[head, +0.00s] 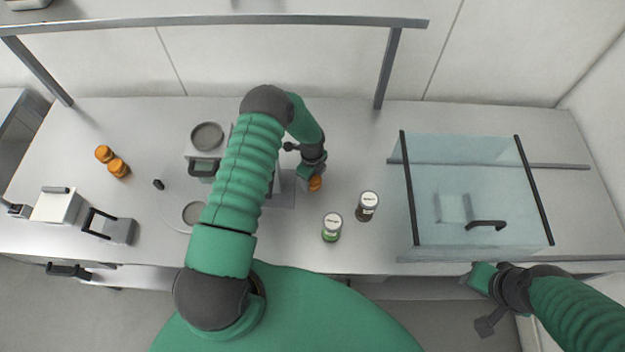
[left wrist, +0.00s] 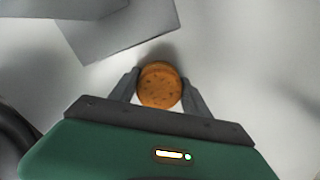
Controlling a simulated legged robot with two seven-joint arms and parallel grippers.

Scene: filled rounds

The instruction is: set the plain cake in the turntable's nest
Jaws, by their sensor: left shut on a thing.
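My left gripper (head: 312,181) is shut on a round orange-brown cake (head: 316,184), right of the grey plate on the worktop. In the left wrist view the cake (left wrist: 159,85) sits between both fingers of the left gripper (left wrist: 160,92) and shows a few dark specks. A pale disc (head: 170,205), apparently the turntable, lies to the left, partly hidden by my left arm. A round grey nest (head: 193,213) shows on it. My right gripper (head: 484,290) is at the lower right, in front of the bench edge; its fingers are unclear.
Two orange cakes (head: 118,168) lie at the left. A machine with a round top (head: 207,136) stands behind the disc. A clear case (head: 440,180) fills the right.

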